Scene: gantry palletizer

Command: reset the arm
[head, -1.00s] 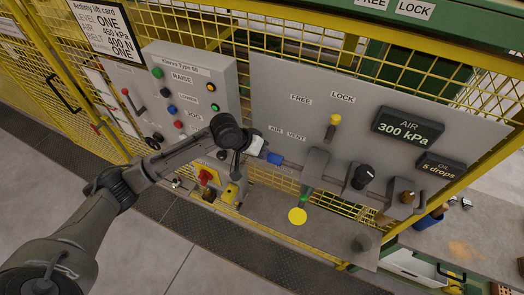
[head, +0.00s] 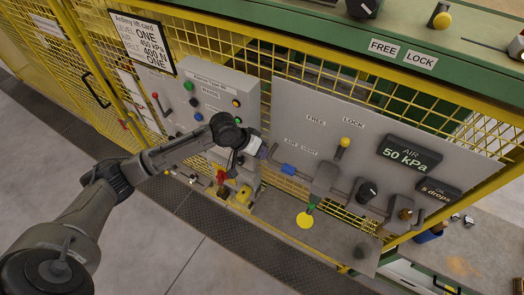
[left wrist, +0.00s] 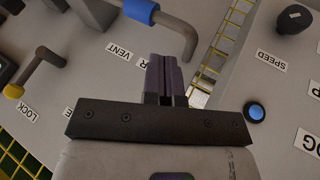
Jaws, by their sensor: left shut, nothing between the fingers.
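My left arm reaches in from the left in the head view. Its gripper (head: 262,152) is shut and empty in front of the grey air panel (head: 290,100). In the left wrist view the dark fingers (left wrist: 162,70) lie together beside the partly covered AIR VENT label (left wrist: 120,50). The bent grey pipe with a blue sleeve (left wrist: 141,12) is just beyond the fingertips, apart from them in that picture. The sleeve also shows in the head view (head: 289,169), right of the gripper. The air display (head: 411,155) reads 50 kPa. My right gripper is not in view.
A button panel (head: 213,85) stands left of the air panel, with a red switch (head: 221,176) below. A yellow-tipped lever (head: 345,142) and black knob (head: 367,191) project from the air panel. Yellow mesh fencing (head: 290,60) surrounds them. The floor (head: 140,235) in front is clear.

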